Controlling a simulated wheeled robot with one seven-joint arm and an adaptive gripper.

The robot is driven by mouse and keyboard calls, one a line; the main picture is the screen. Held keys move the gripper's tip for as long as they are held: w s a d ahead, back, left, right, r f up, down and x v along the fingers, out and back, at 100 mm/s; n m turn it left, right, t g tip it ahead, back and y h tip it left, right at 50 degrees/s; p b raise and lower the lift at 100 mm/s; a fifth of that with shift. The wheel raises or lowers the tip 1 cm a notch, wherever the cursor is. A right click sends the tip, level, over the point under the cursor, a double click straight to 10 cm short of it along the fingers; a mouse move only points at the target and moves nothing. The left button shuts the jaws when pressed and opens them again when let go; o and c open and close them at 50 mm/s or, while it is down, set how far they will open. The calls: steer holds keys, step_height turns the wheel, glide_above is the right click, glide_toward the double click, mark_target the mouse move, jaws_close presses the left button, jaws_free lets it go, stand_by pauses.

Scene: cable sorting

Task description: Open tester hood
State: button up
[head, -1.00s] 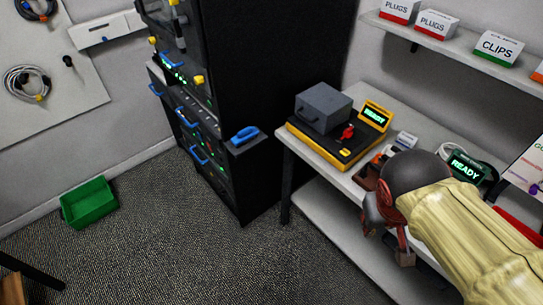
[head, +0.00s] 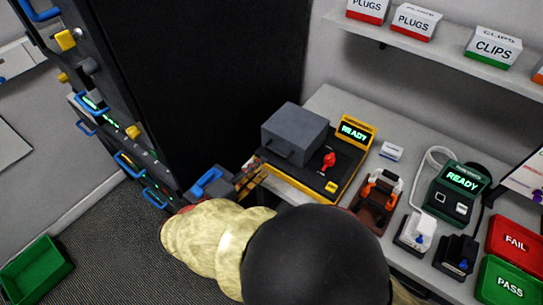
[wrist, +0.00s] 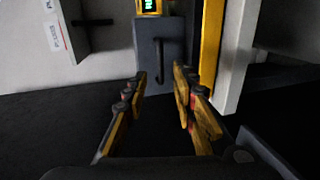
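The tester (head: 345,178) is a yellow and black box on the white bench, with a lit READY display and a red knob. Its grey hood (head: 296,132) is down on the left part of the box. A dark bar handle (head: 279,152) is on the hood's front side. My gripper (head: 252,178) is just in front of and left of the hood, partly hidden by my arm. In the wrist view my gripper (wrist: 160,80) is open and empty. The hood face (wrist: 148,68) and its handle (wrist: 160,50) show ahead between the fingers, apart from them.
A black rack (head: 215,90) with blue handles stands close on the left. A brown holder (head: 377,198), a green READY device (head: 455,188) and red FAIL (head: 512,245) and green PASS (head: 508,282) trays are to the right. A shelf (head: 440,50) with boxes hangs above.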

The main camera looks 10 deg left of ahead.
mark_target(291, 138)
steer(key=b+x, duration=0.2)
steer(key=x, duration=0.5)
steer(key=shift+w, duration=0.2)
steer(key=shift+a, duration=0.15)
steer(key=c, duration=0.3)
steer(key=c, duration=0.4)
steer(key=shift+f, duration=0.1)
jaws_close()
